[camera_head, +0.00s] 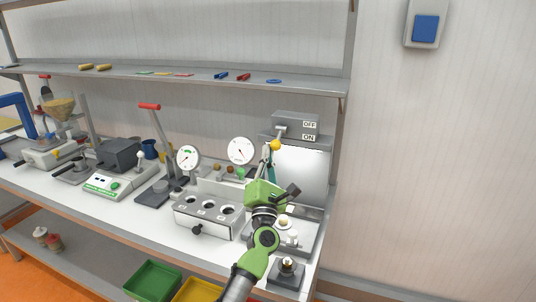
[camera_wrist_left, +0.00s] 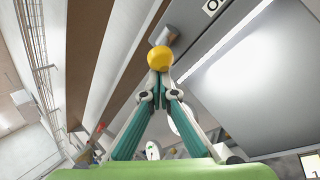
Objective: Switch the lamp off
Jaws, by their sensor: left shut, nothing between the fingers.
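A grey switch box (camera_head: 297,122) marked OFF above and ON below is at the right end of the bench. Its short lever ends in a yellow knob (camera_head: 275,145) that hangs low, about level with or below the ON label. In the left wrist view the yellow knob (camera_wrist_left: 160,58) is straight ahead at the fingertips. My left gripper (camera_head: 268,153) is shut and empty, its tips just below the knob; I cannot tell whether they touch. A bright white strip (camera_wrist_left: 228,44) glows on the grey panel beside it, and the pale panel (camera_head: 302,172) looks lit. My right gripper is not in view.
A shelf (camera_head: 200,78) with small coloured parts runs above the bench. Two dial gauges (camera_head: 240,150) and a steel block with holes (camera_head: 208,212) stand left of my arm. A blue button box (camera_head: 425,28) hangs on the right wall.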

